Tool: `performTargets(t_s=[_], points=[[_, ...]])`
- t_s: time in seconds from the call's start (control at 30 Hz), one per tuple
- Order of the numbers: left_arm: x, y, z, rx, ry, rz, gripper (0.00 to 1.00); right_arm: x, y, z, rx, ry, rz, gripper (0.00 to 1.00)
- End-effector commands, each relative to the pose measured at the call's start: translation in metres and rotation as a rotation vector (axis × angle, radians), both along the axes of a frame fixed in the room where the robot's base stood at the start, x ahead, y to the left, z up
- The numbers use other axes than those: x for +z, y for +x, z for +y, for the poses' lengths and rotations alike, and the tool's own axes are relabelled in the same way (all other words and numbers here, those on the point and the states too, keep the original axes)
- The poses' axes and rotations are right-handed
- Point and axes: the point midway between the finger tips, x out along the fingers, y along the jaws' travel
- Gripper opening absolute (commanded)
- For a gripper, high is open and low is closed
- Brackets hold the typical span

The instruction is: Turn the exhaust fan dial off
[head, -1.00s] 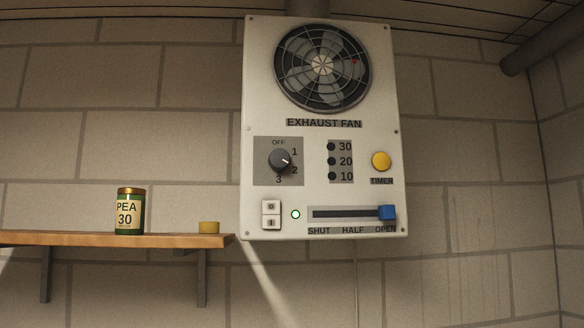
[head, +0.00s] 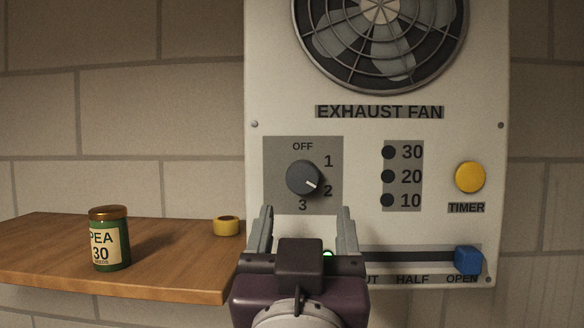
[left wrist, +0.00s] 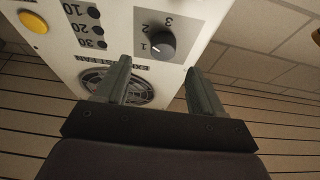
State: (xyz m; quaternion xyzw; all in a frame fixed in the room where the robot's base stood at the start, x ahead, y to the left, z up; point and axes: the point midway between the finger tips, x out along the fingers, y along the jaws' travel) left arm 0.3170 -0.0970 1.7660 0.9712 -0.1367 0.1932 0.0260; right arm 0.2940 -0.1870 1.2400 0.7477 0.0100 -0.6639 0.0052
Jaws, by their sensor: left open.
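The exhaust fan dial (head: 303,177) is a dark round knob on a grey plate marked OFF, 1, 2 and 3. Its white pointer line points at 2. The dial also shows in the left wrist view (left wrist: 161,45), where the panel appears upside down. My left gripper (head: 305,215) is open and empty, just below the dial in the head view, with its two fingers pointing up toward it. The fingers look apart from the dial. In the left wrist view my left gripper (left wrist: 160,80) has its fingers spread wide, with nothing between the tips. My right gripper is not in view.
The white panel (head: 375,150) also holds a fan (head: 380,35), a yellow timer button (head: 469,177) and a blue slider (head: 468,261) at OPEN. A wooden shelf (head: 170,265) at left bears a PEA 30 jar (head: 110,245) and a small yellow ring (head: 226,226).

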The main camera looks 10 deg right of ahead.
Motion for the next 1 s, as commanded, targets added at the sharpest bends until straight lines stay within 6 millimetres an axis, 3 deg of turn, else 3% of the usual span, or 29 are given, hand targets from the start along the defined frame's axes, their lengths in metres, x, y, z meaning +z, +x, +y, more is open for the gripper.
performTargets(t_s=[0.03, 0.3, 0.73, 0.77, 0.9, 0.93, 1.0], points=[[0.011, 0.010, -0.002, 0.004, 0.002, -0.001, 0.68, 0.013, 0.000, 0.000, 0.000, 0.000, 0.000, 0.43], [0.026, 0.052, -0.015, 0.001, 0.003, 0.000, 0.68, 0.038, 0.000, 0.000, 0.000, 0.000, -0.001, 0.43], [0.027, 0.064, -0.019, -0.003, 0.001, 0.000, 0.68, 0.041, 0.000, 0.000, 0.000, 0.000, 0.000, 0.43], [0.027, 0.064, -0.019, -0.003, 0.001, 0.000, 0.65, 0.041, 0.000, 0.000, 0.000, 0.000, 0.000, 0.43], [0.027, 0.064, -0.019, -0.003, 0.001, 0.000, 0.19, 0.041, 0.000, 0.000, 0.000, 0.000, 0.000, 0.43], [0.027, 0.064, -0.019, -0.003, 0.001, 0.000, 0.12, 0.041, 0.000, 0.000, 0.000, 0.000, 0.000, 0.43], [0.027, 0.064, -0.019, -0.002, 0.002, -0.001, 0.12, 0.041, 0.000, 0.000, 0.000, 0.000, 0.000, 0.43]])
